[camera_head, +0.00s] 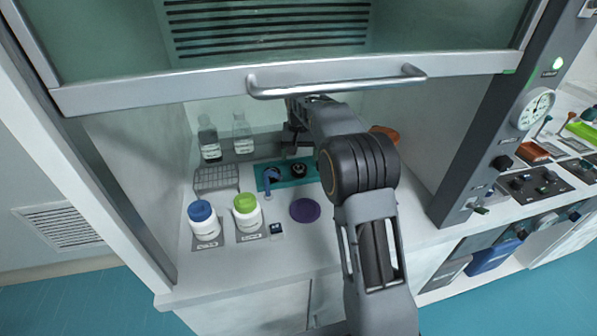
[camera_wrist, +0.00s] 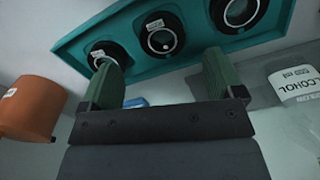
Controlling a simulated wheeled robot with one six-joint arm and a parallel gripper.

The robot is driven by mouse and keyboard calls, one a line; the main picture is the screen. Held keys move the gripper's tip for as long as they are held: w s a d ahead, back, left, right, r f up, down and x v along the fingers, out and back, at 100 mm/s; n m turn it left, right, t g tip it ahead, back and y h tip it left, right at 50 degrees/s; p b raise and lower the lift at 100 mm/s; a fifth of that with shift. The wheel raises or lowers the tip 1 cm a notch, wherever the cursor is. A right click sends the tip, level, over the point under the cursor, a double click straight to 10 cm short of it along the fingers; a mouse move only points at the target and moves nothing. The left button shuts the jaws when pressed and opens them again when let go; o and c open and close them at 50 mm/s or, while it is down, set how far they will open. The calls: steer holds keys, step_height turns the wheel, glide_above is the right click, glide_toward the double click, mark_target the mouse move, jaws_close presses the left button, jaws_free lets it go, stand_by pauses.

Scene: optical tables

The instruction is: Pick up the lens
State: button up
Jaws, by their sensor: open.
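A teal tray (camera_head: 312,177) lies on the white work surface inside the hood and holds round black-rimmed lenses. In the head view, one lens (camera_head: 299,170) shows near the tray's middle and another (camera_head: 271,174) at its left. The wrist view shows three lenses on the tray (camera_wrist: 197,47): left (camera_wrist: 103,55), middle (camera_wrist: 160,36) and right (camera_wrist: 238,11). My gripper (camera_wrist: 162,66) is open and empty, its green fingers apart with the middle lens lying beyond the gap between them. In the head view, my gripper (camera_head: 293,140) is above the tray's back side; my arm hides the tray's right part.
A blue-lidded jar (camera_head: 204,222) and a green-lidded jar (camera_head: 247,214) stand front left, near a wire rack (camera_head: 216,180). Two clear bottles (camera_head: 209,140) (camera_head: 242,134) stand behind. A purple disc (camera_head: 305,210) lies in front. An orange container (camera_wrist: 30,108) is beside the tray.

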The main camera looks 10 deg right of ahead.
mark_target(299, 168)
steer(key=shift+s+a+f, duration=0.15)
steer(key=shift+f, duration=2.5)
steer(key=shift+c, duration=0.3)
steer(key=c, duration=1)
